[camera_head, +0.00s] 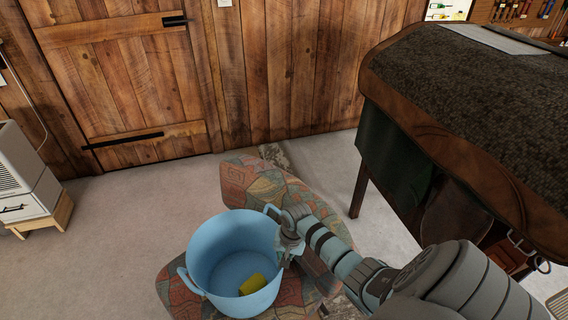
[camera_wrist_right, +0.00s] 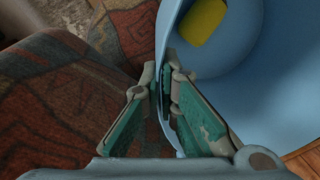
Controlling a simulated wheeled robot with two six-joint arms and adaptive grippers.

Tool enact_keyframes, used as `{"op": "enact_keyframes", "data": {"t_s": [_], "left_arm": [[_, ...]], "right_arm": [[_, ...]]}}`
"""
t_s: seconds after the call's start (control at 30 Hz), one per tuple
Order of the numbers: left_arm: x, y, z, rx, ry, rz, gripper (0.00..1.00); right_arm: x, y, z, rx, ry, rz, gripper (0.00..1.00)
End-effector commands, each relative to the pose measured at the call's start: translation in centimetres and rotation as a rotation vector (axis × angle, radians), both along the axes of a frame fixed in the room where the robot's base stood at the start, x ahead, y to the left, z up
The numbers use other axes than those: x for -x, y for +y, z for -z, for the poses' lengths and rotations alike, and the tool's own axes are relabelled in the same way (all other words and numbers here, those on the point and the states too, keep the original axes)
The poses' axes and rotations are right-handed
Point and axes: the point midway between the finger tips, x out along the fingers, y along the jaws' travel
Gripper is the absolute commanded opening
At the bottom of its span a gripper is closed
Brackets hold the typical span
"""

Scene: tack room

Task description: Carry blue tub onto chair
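The blue tub (camera_head: 205,242) is upright, its opening facing up, with a yellow block-like thing (camera_head: 252,284) inside. It is in front of and over the patterned upholstered chair (camera_head: 178,297); whether its base touches the seat is hidden. My right gripper (camera_head: 288,246) is at the tub's right rim, beside a handle. In the right wrist view, the fingers of my right gripper (camera_wrist_right: 163,75) are closed on either side of the tub wall (camera_wrist_right: 250,105), and the chair's patterned fabric (camera_wrist_right: 60,100) lies to the left. My left gripper is not in view.
A saddle-like rack with a dark woven cover (camera_head: 470,90) stands close on the right. A white heater-like unit (camera_head: 22,175) stands on a wooden base at left. A plank door (camera_head: 125,80) is behind. Grey floor (camera_head: 120,215) is clear to the left.

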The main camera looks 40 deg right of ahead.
Motion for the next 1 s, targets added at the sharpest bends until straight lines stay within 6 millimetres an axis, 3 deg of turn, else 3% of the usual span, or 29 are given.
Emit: {"op": "enact_keyframes", "data": {"t_s": [0.03,0.37,0.53,0.87,1.0], "left_arm": [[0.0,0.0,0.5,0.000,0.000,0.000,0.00],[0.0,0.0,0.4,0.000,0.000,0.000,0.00],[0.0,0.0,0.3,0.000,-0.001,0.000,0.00],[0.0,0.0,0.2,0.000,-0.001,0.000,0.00],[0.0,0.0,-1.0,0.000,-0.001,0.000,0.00]], "right_arm": [[-0.1,0.1,0.7,-0.002,-0.002,0.000,0.00],[-0.1,0.0,0.8,-0.001,-0.004,-0.001,0.00],[0.0,0.0,0.8,0.000,-0.001,0.000,0.25],[0.0,0.0,0.5,0.000,-0.001,-0.001,0.25],[0.1,-0.2,-1.6,0.002,-0.003,0.000,0.25]]}}
